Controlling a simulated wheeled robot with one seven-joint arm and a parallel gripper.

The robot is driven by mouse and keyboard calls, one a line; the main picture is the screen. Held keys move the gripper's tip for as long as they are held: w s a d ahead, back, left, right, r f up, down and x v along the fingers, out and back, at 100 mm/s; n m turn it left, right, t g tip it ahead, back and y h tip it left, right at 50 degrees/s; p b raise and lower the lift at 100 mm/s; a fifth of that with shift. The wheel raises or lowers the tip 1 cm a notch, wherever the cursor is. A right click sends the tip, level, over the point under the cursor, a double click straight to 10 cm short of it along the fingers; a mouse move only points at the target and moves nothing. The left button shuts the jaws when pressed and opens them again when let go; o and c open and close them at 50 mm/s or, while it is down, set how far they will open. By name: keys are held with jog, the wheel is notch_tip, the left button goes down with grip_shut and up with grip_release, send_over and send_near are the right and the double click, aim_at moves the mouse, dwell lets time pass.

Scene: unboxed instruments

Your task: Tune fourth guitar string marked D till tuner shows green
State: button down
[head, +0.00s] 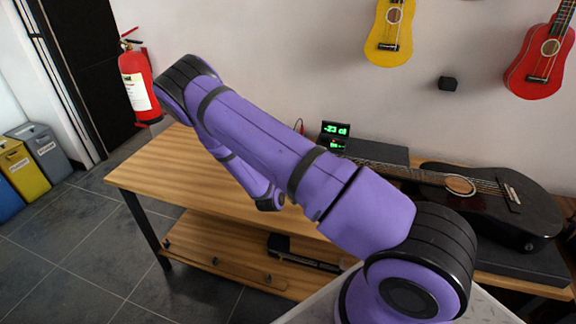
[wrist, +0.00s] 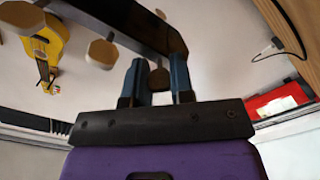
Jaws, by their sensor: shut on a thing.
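The black guitar (head: 515,222) lies on its back on a dark mat on the bench, its neck running left behind my arm. In the head view my arm hides the headstock and my gripper. The wrist view shows the dark headstock (wrist: 125,22) with several brown pegs, one at the left (wrist: 102,52). My gripper (wrist: 158,66) has its two blue fingers shut on a peg (wrist: 159,80) below the headstock's edge. I cannot read which string this peg belongs to. The tuner (head: 335,129) stands behind the neck and reads about -23 ct in green digits.
The wooden bench (head: 150,175) has bare room at its left end. A dark case (head: 380,152) lies behind the neck. Yellow (head: 388,54) and red (head: 527,90) ukuleles hang on the wall. A fire extinguisher (head: 137,82) and bins (head: 45,153) stand left. A cable (wrist: 276,46) shows in the wrist view.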

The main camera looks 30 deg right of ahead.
jog(key=c, duration=1)
grip_release()
jog(key=v, duration=1)
jog(key=shift+s+a, duration=0.25)
jog(key=shift+a, duration=0.05)
